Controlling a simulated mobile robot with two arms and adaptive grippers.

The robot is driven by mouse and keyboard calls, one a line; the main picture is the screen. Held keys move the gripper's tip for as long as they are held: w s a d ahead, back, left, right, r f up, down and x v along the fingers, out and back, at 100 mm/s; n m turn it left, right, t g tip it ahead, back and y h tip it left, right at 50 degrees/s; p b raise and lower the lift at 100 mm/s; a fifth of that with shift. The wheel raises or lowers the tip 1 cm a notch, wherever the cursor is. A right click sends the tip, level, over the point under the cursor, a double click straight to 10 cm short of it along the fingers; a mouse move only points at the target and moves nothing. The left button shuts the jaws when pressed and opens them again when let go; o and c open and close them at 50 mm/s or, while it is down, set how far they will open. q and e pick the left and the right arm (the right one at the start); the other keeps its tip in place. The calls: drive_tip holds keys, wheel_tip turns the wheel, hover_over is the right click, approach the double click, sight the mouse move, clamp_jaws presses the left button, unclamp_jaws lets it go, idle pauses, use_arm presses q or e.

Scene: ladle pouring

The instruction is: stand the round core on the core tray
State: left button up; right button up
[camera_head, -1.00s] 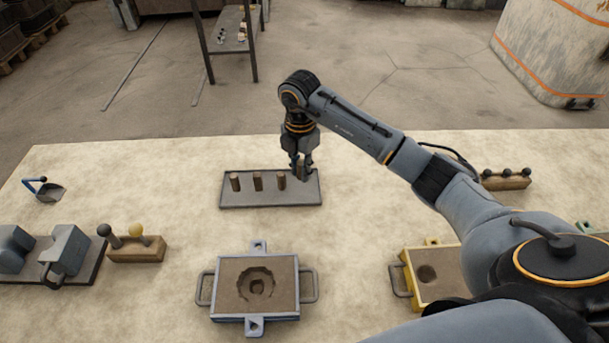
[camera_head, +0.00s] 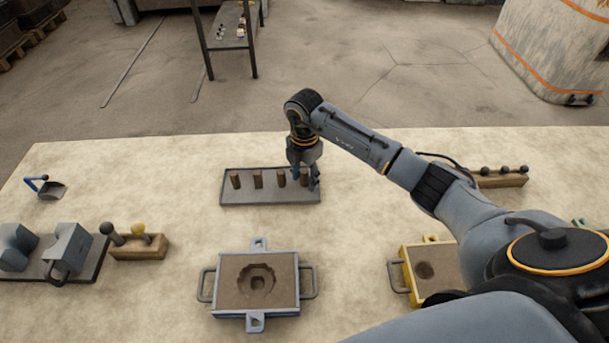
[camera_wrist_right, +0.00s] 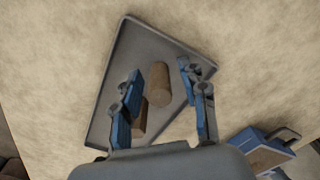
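The core tray (camera_head: 225,197), a dark grey flat tray, lies at the back middle of the table. A brown round core (camera_head: 304,178) stands at its right end, partly hidden by my right gripper (camera_head: 306,179). In the right wrist view the round core (camera_wrist_right: 160,85) is between the two spread fingers (camera_wrist_right: 161,72), with a gap on both sides. The tray (camera_wrist_right: 112,75) is beneath it. My right gripper is open around the core. My left gripper is out of view.
A blue-framed sand mould (camera_head: 230,290) with a hollow is at front middle. A yellow mould box (camera_head: 408,270) stands right of it. Wooden blocks with knobs (camera_head: 140,247) (camera_head: 505,179) and a blue-handled scoop (camera_head: 50,190) stand elsewhere. The table between tray and mould is clear.

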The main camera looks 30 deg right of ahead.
sight(304, 170)
drive_tip(key=shift+r, duration=0.15)
wheel_tip(304, 170, up, 12)
drive_tip(key=shift+b, duration=0.9)
idle(1.0)
